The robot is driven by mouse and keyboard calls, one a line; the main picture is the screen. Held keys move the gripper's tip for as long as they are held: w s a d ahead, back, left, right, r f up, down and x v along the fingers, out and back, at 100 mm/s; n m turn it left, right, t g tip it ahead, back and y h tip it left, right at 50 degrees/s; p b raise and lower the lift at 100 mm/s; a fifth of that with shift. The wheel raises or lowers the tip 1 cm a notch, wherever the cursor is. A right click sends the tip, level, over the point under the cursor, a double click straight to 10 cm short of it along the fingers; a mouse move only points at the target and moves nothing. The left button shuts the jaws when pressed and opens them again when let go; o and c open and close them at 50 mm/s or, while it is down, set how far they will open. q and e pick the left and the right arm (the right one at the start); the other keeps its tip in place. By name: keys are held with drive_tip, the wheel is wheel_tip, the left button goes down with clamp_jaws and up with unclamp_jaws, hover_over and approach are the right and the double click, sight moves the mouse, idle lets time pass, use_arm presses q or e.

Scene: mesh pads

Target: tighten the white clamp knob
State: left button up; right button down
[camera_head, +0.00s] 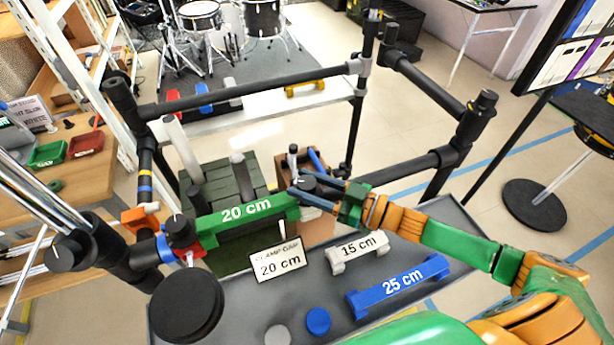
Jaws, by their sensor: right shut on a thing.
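The green 20 cm gauge (245,213) lies just left of the fingertips, running along the black rail to a clamp with a black top (181,231) and red part. An orange clamp (134,218) with a small white knob (150,207) is on the left post, apart from my gripper. My left gripper is not in view.
The grey table (220,325) bears the white 15 cm gauge (357,252), the blue 25 cm gauge (400,287), a "clamp gap 20 cm" card (279,262), a blue disc (318,321) and a grey disc (277,335). Black frame tubes (250,88) surround the work area.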

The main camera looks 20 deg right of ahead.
sight(311, 193)
drive_tip(key=m+t+h+p, duration=0.2)
drive_tip(key=h+p, duration=0.1)
drive_tip(key=m+t+h+p, duration=0.1)
drive_tip(key=shift+s+r+m, duration=0.1)
drive_tip(key=shift+r+m, duration=0.15)
drive_tip(key=shift+m, duration=0.05)
drive_tip(key=m+t+h+p, duration=0.1)
drive_tip(key=m+h, duration=0.1)
drive_tip(key=h, duration=0.1)
drive_tip(key=shift+f+h+p, duration=0.15)
drive_tip(key=shift+h+p, duration=0.15)
drive_tip(key=shift+p, duration=0.05)
drive_tip(key=shift+m+t+h+p, duration=0.45)
drive_tip(key=shift+m+h, duration=0.35)
drive_tip(key=shift+h, duration=0.4)
drive_tip(key=shift+m+h, duration=0.3)
drive_tip(key=shift+c, duration=1.5)
unclamp_jaws()
drive_tip(key=shift+f, duration=0.1)
drive_tip(key=s, duration=0.4)
drive_tip(key=s+b, duration=0.1)
drive_tip(key=s, duration=0.2)
drive_tip(key=shift+d, duration=0.35)
drive_tip(key=shift+w, duration=0.15)
